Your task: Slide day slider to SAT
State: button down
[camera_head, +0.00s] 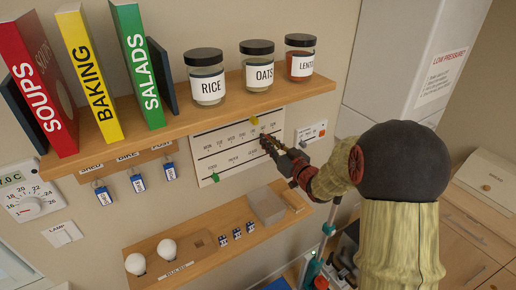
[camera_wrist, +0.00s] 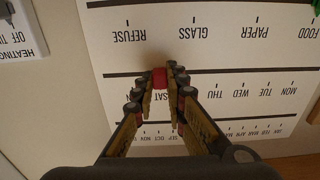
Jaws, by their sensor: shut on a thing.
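The white slider panel (camera_head: 225,150) is on the wall below the upper shelf. In the wrist view it (camera_wrist: 235,60) shows upside down, with rows for months, days and waste types. My gripper (camera_head: 264,138) is shut on the red day slider (camera_wrist: 160,78), which sits between the fingertips on the day line. The slider lines up with the SAT label (camera_wrist: 163,97), part of which shows between the fingers. In the head view the gripper covers the red slider.
A yellow slider (camera_head: 254,120) is on the panel's top row and a green slider (camera_head: 215,177) on its bottom row. The upper shelf (camera_head: 180,125) juts out just above, with jars and books. A lower shelf (camera_head: 190,240) holds bulbs and small boxes.

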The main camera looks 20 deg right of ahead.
jog(key=c, duration=1.8)
grip_release()
jog(key=s+d, duration=0.2)
jog(key=s, duration=0.9)
jog(key=shift+s+d, duration=0.2)
jog(key=shift+s, duration=0.2)
